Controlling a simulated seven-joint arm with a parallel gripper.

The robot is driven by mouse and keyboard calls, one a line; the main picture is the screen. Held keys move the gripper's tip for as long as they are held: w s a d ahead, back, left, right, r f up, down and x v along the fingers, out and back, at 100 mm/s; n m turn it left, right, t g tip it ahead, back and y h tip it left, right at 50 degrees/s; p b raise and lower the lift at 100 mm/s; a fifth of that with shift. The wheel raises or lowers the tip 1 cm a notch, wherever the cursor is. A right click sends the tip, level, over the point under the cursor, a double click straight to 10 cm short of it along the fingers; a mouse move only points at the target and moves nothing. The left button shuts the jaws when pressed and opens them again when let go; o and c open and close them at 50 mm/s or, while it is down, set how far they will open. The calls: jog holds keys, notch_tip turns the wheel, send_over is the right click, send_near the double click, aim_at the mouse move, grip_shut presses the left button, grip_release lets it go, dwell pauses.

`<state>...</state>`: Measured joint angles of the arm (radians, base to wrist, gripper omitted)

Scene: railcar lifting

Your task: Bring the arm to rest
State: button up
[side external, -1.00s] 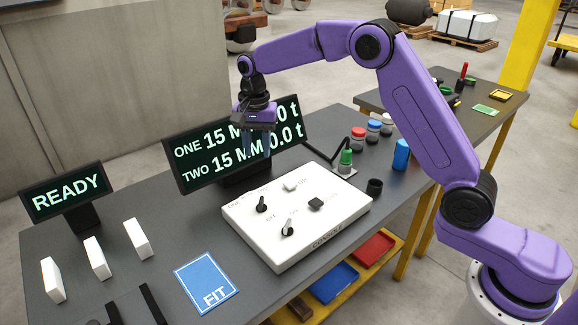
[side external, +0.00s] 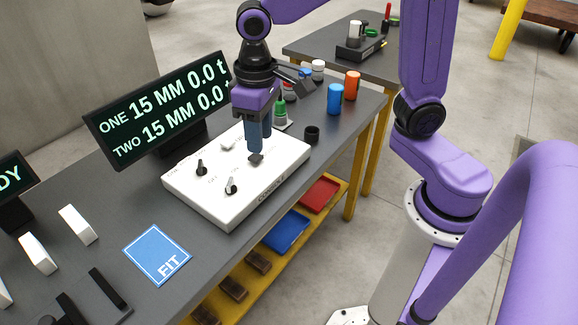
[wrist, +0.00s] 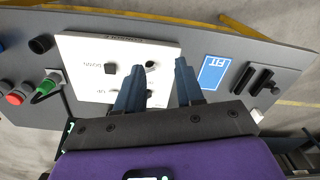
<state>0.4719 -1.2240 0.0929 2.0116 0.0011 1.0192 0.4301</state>
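My gripper (side external: 260,143) points down over the right part of the white control box (side external: 225,207). Its blue-grey fingers are just above the square black knob (side external: 256,159); I cannot tell if they touch it. In the wrist view my gripper (wrist: 158,84) has its fingers clearly apart with nothing held between them. Two black lever switches, one at the front (side external: 232,186) and one at the back left (side external: 200,167), stand on the box. A dark display (side external: 160,113) behind the box reads "ONE 15 MM 0.0 t" and "TWO 15 MM 0.0".
A blue FIT card (side external: 158,254) and white blocks (side external: 78,225) lie left of the box. A blue cylinder (side external: 334,99), an orange cylinder (side external: 351,86) and a black cup (side external: 312,134) stand to its right. A shelf below holds blue (side external: 285,232) and red (side external: 320,194) trays.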

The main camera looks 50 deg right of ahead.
jog(key=s+d+f+n, duration=0.1)
jog(key=s+d+n, duration=0.3)
jog(key=s, duration=0.5)
jog(key=s+d+f+n, duration=0.1)
jog(key=s+d+n, duration=0.4)
jog(key=s, duration=0.3)
jog(key=shift+s+f, duration=0.25)
jog(key=shift+s, duration=0.1)
